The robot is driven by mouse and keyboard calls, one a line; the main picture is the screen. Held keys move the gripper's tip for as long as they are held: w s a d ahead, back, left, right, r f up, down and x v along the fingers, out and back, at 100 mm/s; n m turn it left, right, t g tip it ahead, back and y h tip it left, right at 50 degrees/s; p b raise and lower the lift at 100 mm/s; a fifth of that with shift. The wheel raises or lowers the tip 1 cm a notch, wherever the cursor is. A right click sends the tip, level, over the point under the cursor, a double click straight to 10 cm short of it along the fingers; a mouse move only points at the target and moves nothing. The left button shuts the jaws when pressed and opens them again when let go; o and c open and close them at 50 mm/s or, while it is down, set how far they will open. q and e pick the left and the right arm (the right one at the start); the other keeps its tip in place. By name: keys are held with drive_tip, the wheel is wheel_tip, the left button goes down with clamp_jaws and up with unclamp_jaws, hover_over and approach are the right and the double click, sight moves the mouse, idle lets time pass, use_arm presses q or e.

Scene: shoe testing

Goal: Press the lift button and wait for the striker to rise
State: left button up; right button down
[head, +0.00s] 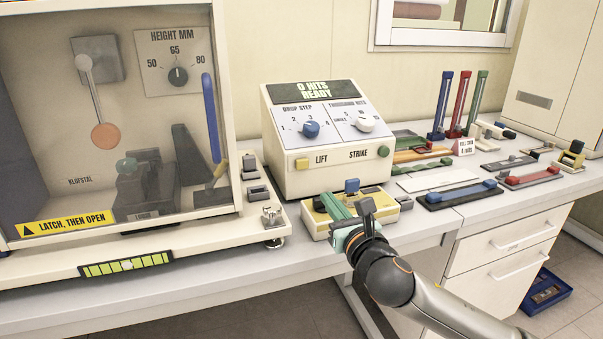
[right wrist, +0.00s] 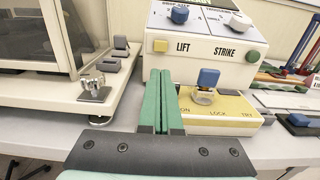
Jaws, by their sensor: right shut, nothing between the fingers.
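The yellow lift button (head: 302,164) is on the front of the cream control box (head: 283,183), left of the word LIFT. It also shows in the right wrist view (right wrist: 160,46). The striker (head: 105,136), an orange disc on a pale rod, hangs down inside the clear-fronted cabinet (head: 228,120). My right gripper (head: 328,200) has green fingers shut together and empty, in front of and below the control box. In the right wrist view its fingertips (right wrist: 160,73) point up toward the LIFT side, below the button and apparently apart from it. My left gripper is out of view.
A yellow unit (right wrist: 215,110) with a blue-topped key sits beside the fingers. The green strike button (head: 383,151) is right of the lift button. A metal latch (head: 271,216) stands on the cabinet's base. Strips and blocks cover the right bench.

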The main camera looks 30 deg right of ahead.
sight(303, 166)
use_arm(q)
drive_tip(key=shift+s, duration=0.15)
use_arm(e)
drive_tip(key=x, duration=1.4)
drive_tip(key=shift+a, duration=0.1)
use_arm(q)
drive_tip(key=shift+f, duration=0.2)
